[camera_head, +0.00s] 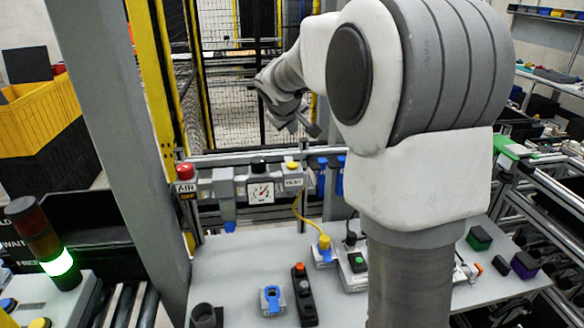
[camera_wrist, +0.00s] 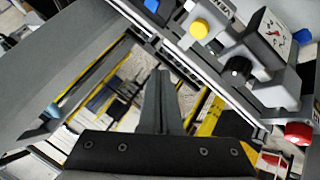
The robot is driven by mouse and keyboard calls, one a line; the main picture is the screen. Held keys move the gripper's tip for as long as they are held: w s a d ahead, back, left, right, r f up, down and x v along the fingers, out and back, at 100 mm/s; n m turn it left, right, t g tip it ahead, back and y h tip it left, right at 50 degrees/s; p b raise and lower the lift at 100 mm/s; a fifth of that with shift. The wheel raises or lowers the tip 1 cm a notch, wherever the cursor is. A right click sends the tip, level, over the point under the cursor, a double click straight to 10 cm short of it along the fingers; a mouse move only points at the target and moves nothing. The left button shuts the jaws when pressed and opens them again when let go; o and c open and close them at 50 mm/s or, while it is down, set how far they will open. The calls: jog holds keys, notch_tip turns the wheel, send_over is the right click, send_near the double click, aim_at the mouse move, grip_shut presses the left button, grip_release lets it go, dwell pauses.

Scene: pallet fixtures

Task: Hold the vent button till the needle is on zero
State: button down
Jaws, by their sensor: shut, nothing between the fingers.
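The gauge (camera_head: 260,192) has a square white face with dark and red marks. It also shows, tilted, in the wrist view (camera_wrist: 267,38). The needle's reading is too small to tell. The yellow vent button (camera_head: 291,164) tops a block labelled VENT, right of the gauge. It shows in the wrist view (camera_wrist: 199,28) too, standing clear of my fingers. My gripper (camera_head: 312,129) is above and behind the rail, apart from the button. Its fingers (camera_wrist: 163,78) are shut and empty in the wrist view.
A black knob (camera_head: 259,165) stands above the gauge. A red knob (camera_head: 185,171) labelled AIR OFF is at the rail's left end. A yellow hose (camera_head: 298,208) runs down to the bench (camera_head: 240,255). A grey post (camera_head: 115,130) stands at left. My arm hides the bench's right-centre.

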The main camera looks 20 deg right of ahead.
aim_at(292, 167)
notch_tip(292, 167, down, 7)
jog(key=b, duration=0.5)
jog(key=shift+f, duration=0.1)
jog(key=shift+b, duration=0.35)
dwell(1.4)
jog(key=shift+f+b, duration=0.4)
jog(key=shift+b, duration=0.05)
jog(key=shift+f+b, duration=0.55)
jog(key=shift+f, duration=0.05)
dwell(1.5)
jog(key=shift+r, duration=0.15)
dwell(1.7)
jog(key=shift+r+p, duration=0.65)
jog(key=shift+r, duration=0.2)
